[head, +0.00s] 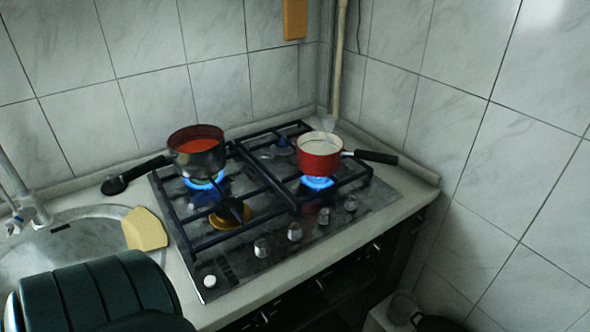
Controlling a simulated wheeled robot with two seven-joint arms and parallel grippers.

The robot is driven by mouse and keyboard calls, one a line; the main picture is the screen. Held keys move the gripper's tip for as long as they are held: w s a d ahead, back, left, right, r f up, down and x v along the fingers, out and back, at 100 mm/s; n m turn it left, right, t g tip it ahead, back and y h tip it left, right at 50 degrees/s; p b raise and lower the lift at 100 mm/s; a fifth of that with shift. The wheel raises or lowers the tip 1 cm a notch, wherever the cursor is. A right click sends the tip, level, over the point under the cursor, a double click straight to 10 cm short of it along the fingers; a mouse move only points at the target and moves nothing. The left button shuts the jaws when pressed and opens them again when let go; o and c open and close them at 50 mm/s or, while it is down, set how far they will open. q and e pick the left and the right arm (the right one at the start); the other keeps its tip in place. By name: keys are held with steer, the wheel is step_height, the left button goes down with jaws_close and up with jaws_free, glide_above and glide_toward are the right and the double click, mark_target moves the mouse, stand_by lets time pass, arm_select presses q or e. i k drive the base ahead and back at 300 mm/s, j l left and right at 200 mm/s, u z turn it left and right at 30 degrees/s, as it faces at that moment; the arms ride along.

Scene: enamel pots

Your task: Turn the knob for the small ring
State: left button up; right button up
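A gas hob (240,262) is set in the worktop, with a row of silver knobs along its front right edge. Knobs show at the near end (262,248), in the middle (295,231), further along (323,216) and at the far end (350,203). A paler round control (209,282) sits at the near corner. Blue flames burn under the dark pot (203,184) and under the red pot (318,183). The front burner (230,212) and the back burner (283,146) show no flame. I cannot tell which knob serves which ring. Neither gripper is in view.
A dark pot with red contents (199,160) has its handle pointing left. A red pot with pale contents (320,160) has its handle pointing right. A yellow sponge (145,229) lies by the sink (90,237). Tiled walls stand behind and right. The space before the knobs is clear.

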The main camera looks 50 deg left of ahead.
mark_target(322, 219)
steer(key=u, duration=1.2)
steer(key=z, duration=0.1)
steer(key=k+j, duration=0.05)
